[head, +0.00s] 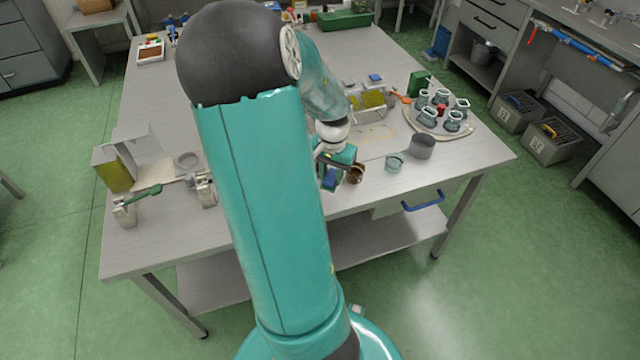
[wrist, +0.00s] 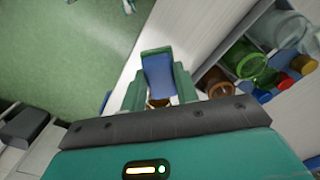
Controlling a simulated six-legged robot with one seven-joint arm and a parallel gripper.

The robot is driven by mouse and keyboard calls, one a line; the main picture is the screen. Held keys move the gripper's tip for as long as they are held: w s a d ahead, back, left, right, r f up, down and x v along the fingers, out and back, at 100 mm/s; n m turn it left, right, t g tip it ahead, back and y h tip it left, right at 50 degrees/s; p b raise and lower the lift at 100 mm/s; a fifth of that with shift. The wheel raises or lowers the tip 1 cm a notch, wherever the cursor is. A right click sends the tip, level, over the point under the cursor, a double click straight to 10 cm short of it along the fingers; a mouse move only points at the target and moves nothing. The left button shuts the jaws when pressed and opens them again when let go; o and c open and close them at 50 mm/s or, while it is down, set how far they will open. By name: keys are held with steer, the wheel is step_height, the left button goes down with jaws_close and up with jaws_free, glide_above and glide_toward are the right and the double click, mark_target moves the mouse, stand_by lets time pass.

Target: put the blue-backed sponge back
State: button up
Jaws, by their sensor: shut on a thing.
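My gripper (head: 333,168) is above the front part of the table, right of my arm's big link in the head view. It is shut on a blue-faced block (head: 330,178), which looks like the blue-backed sponge. In the wrist view the blue face (wrist: 158,72) sits between the two green fingers of my gripper (wrist: 157,85); its other side is hidden. A pale stand with a yellow-green panel (head: 373,99) and a small blue-topped piece (head: 375,77) is farther back on the table.
A brown cup (head: 355,174) is close beside my gripper. A teal glass (head: 395,162) and a grey cup (head: 421,146) stand to its right. A round tray (head: 463,133) holds several jars. A holder with a green-handled tool (head: 143,194) stands left. The wrist view shows coloured jars (wrist: 242,62) at right.

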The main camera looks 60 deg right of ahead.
steer(key=w+f, duration=0.1)
steer(key=f, duration=0.1)
steer(key=w+d+f, duration=0.1)
steer(key=w, duration=0.1)
steer(key=shift+f, duration=0.4)
steer(key=shift+w+f, duration=0.15)
steer(key=shift+f, duration=1.45)
steer(key=shift+f, duration=0.1)
steer(key=o, duration=0.9)
steer(key=shift+o, duration=0.2)
step_height(320, 180, up, 12)
